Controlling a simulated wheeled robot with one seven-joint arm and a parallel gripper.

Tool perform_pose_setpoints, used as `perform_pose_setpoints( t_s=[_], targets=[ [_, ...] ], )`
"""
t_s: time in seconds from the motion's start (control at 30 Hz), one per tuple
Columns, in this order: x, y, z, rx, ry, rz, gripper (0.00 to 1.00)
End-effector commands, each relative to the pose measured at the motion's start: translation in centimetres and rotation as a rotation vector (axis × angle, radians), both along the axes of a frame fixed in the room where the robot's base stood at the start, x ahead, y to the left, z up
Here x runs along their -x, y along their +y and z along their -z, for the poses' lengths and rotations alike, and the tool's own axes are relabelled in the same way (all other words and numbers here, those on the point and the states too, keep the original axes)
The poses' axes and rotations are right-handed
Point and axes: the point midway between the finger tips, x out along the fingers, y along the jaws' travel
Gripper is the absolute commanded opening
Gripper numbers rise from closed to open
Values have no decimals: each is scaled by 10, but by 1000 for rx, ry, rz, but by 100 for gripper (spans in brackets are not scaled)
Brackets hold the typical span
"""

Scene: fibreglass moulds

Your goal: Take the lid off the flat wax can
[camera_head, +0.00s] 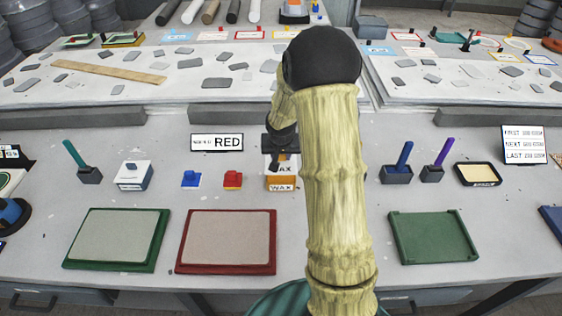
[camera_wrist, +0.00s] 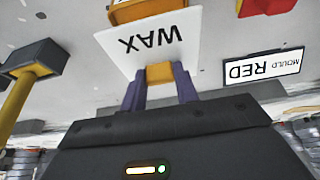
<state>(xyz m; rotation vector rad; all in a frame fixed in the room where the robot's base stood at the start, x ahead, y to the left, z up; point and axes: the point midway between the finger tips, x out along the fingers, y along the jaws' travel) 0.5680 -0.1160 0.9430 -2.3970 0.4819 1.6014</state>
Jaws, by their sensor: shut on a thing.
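The flat wax can (camera_head: 281,184) stands on the near table, orange with a WAX label on its front. Its white lid (camera_head: 270,166), also marked WAX, shows just above the orange body. In the wrist view the lid (camera_wrist: 120,42) fills the top middle, with part of the orange can (camera_wrist: 145,9) beyond it. My gripper (camera_wrist: 159,78) is shut on the lid's small orange knob (camera_wrist: 160,72), one purple finger on each side. In the head view my gripper (camera_head: 283,158) is over the can, partly hidden by my arm. I cannot tell whether lid and can are touching.
A RED mould sign (camera_head: 217,142), a red block (camera_head: 232,180) and a blue block (camera_head: 191,179) stand left of the can. Brushes in dark pots (camera_head: 397,174) stand right. A red-framed mould (camera_head: 227,268) and a green tray (camera_head: 433,258) lie in front.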

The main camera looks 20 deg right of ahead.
Motion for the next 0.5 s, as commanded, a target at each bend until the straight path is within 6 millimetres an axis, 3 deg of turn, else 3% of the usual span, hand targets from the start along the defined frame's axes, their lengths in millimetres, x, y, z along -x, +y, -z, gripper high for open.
perform_pose_setpoints(
  t_s=[0.03,0.2,0.5],
  targets=[
    [-1,-1,-14,-1,-7,3,9],
    [0,-1,-45,0,-4,1,9],
    [0,0,-61,0,0,-1,9]
  ],
)
